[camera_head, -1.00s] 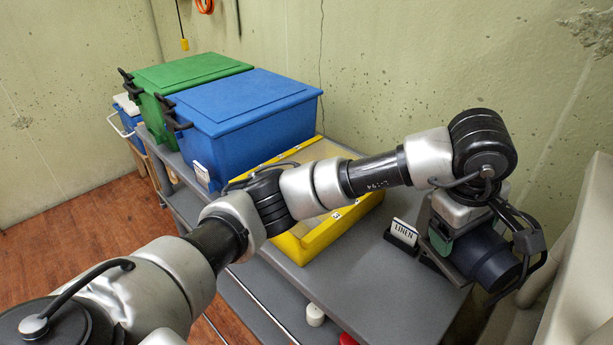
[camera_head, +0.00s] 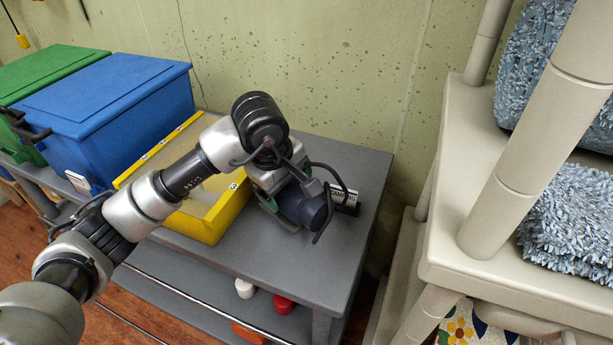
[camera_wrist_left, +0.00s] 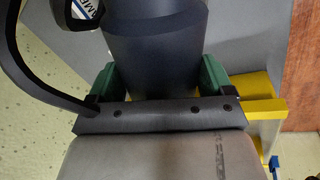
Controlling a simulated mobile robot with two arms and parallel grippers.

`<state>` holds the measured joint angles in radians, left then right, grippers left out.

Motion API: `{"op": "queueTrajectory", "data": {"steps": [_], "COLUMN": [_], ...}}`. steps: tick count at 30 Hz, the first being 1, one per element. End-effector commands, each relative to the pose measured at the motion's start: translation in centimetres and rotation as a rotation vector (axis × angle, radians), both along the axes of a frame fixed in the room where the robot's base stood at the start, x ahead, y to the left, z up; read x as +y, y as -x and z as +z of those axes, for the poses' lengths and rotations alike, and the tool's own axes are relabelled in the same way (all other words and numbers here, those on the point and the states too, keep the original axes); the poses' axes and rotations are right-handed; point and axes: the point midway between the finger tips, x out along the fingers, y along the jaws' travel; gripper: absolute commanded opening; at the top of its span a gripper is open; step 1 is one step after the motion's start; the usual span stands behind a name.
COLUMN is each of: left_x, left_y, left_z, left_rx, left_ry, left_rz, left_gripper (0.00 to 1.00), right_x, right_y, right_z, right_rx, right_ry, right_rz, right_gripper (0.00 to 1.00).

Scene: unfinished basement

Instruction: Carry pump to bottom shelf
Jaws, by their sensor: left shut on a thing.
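A dark navy cylinder, which looks like the pump (camera_head: 298,207), is in my left gripper (camera_head: 272,203) near the right end of the grey table's top. In the left wrist view the pump (camera_wrist_left: 155,50) sits between the green fingers (camera_wrist_left: 157,80), which are shut on it. A black curved hose or cable runs beside it. I cannot tell whether the pump touches the tabletop. The grey table has a lower shelf (camera_head: 190,284). A beige shelf unit (camera_head: 470,235) stands at the right; its lowest level is out of frame. My right gripper is not in view.
On the tabletop are a yellow-rimmed tray (camera_head: 215,222), a blue lidded box (camera_head: 115,105) and a green one (camera_head: 45,70). White (camera_head: 244,287) and red (camera_head: 283,303) items show low down. Blue shaggy things (camera_head: 570,220) fill the beige shelves.

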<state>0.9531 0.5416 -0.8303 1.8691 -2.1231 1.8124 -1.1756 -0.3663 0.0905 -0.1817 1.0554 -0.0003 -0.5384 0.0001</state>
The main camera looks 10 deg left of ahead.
Motion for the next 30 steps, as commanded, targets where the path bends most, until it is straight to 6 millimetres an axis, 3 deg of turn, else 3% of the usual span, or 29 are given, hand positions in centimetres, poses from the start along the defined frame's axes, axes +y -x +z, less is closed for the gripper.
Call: {"op": "queueTrajectory", "data": {"steps": [4, 14, 29, 30], "left_x": [0.4, 0.4, 0.3, 0.4], "left_y": [-0.1, 0.0, -0.1, 0.0], "left_z": [-0.2, -3.8, -4.1, -4.3], "left_rx": [-0.007, -0.007, -0.008, -0.002], "left_ry": [0.004, 0.004, 0.004, 0.001], "left_rz": [0.000, -0.001, -0.001, -0.001], "left_gripper": [0.09, 0.09, 0.09, 0.86], "right_x": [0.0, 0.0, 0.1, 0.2], "right_y": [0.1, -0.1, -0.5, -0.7], "right_z": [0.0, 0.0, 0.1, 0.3], "right_rx": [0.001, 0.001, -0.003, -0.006], "right_ry": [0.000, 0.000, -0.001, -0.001], "right_rz": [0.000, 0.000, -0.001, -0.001], "right_gripper": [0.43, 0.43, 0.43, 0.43]}}
